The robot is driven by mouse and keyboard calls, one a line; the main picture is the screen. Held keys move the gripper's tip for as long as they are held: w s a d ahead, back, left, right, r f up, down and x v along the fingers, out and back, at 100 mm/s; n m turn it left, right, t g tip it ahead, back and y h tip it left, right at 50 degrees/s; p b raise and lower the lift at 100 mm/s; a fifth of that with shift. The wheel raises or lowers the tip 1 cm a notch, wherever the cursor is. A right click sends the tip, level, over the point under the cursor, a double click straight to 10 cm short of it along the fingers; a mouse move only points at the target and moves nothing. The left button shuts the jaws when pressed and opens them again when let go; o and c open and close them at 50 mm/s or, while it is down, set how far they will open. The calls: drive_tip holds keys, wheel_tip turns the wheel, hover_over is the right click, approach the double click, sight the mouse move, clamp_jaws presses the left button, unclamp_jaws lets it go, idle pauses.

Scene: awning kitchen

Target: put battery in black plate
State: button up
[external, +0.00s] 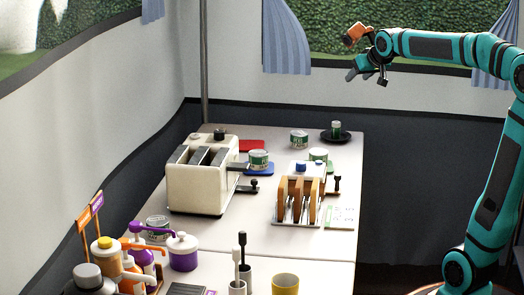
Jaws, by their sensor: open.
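The black plate (325,137) lies at the far right of the table. A small, narrow green cylinder with a pale top (336,128), which looks like the battery, stands upright on it. It is too small for me to read its label. My gripper (367,76) is open and empty, high above and to the right of the plate, clear of everything on the table.
Green-and-white cans stand near the plate (299,139), on a blue plate (261,169) and elsewhere. A red plate (251,146) lies behind. A cream toaster (196,184), a toast rack (297,214), pump bottles (183,252) and a yellow cup (285,285) take up the table.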

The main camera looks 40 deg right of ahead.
drive_tip(key=s+a+r+t, duration=0.2)
drive_tip(key=s, duration=0.6)
drive_tip(key=s+a+r+n+t, duration=0.1)
drive_tip(key=s+a+r+t, duration=0.1)
drive_tip(key=s, duration=0.7)
drive_tip(key=s+a+r+t+y, duration=0.1)
drive_tip(key=s+a+r+t, duration=0.1)
drive_tip(key=s, duration=0.7)
wheel_tip(320, 180, up, 2)
drive_tip(key=shift+n+t, duration=0.3)
drive_tip(key=shift+t, duration=0.6)
